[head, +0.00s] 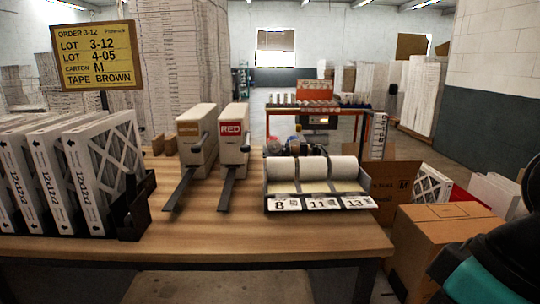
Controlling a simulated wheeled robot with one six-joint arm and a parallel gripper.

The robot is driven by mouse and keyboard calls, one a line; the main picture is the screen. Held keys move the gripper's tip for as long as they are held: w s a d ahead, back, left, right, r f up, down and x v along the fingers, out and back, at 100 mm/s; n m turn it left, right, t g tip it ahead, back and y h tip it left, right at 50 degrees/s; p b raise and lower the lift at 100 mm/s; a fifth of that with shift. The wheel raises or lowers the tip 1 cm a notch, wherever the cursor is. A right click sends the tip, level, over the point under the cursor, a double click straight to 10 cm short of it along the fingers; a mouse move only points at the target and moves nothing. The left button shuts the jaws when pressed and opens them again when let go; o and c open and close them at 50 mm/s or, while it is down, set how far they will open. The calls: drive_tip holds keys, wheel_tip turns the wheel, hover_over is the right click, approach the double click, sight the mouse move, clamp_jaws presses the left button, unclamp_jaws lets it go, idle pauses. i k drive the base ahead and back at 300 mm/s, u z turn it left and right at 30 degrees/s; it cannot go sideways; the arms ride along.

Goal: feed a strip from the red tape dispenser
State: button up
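The red tape dispenser (233,141) stands upright on the wooden table, a cream box with a red label reading RED and a dark arm (226,190) reaching toward the front edge. No strip of tape can be made out on it. A similar dispenser (196,144) with a brown label stands just to its left, with its own dark arm in front. My gripper is not in view; only a dark and teal part of my arm shows at the lower right, well apart from the dispensers.
Boxed filters (72,170) stand in a black rack at the left. A sign (97,55) above them reads "TAPE BROWN". A holder with white rolls (313,174) is right of the dispensers. Cartons (440,245) stand beyond the table's right edge. The table's front strip is clear.

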sight(245, 147)
drive_tip(key=u, duration=0.5)
drive_tip(key=k, duration=0.65)
drive_tip(key=u, duration=0.9)
drive_tip(key=i, duration=1.4)
drive_tip(key=z, duration=0.95)
drive_tip(key=i, duration=0.25)
drive_tip(key=z, duration=0.25)
